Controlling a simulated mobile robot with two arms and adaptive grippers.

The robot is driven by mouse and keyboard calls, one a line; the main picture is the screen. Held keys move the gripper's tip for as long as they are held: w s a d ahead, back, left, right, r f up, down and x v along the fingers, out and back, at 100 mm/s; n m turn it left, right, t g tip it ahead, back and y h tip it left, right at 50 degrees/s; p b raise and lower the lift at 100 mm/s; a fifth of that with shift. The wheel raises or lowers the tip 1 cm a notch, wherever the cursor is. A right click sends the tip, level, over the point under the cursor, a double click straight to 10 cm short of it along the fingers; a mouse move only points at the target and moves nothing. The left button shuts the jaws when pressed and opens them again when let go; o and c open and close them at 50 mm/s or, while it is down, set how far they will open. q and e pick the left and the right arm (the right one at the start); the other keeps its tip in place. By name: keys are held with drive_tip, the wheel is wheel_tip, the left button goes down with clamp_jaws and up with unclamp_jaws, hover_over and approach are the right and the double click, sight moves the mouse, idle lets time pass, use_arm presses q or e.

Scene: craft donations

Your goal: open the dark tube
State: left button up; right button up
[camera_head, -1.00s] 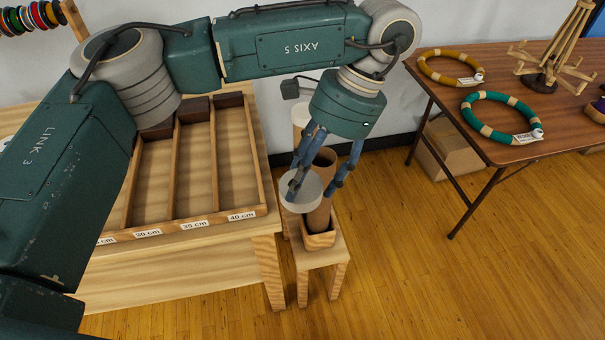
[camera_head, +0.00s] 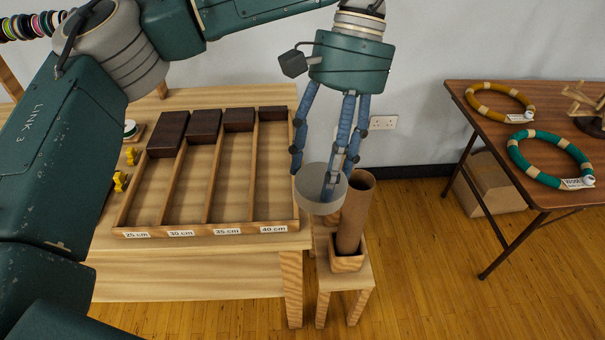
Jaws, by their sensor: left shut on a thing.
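The dark tube (camera_head: 355,212) is brown and stands nearly upright in a square wooden holder (camera_head: 347,262) on a small stool. Its top end is uncovered and shows a dark hollow. My left gripper (camera_head: 326,186) has its blue fingers shut on a round pale grey cap (camera_head: 310,181). It holds the cap in the air, just left of the tube's mouth in the picture. The cap and fingers hide what is behind them, including most of something pale brown beside the tube. My right gripper is not in view.
A wooden bench (camera_head: 190,283) at left bears a divided tray (camera_head: 205,232) with length labels and dark blocks. A brown table (camera_head: 510,182) at right carries ring-shaped hoops. Open floor (camera_head: 425,260) lies between the stool and that table.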

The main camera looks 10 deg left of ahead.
use_arm(q)
drive_tip(key=w+d+n+h, duration=0.1)
drive_tip(key=w+d+n, duration=0.1)
drive_tip(key=w+d, duration=0.3)
drive_tip(key=shift+d+n, duration=0.4)
drive_tip(key=shift+d, duration=0.15)
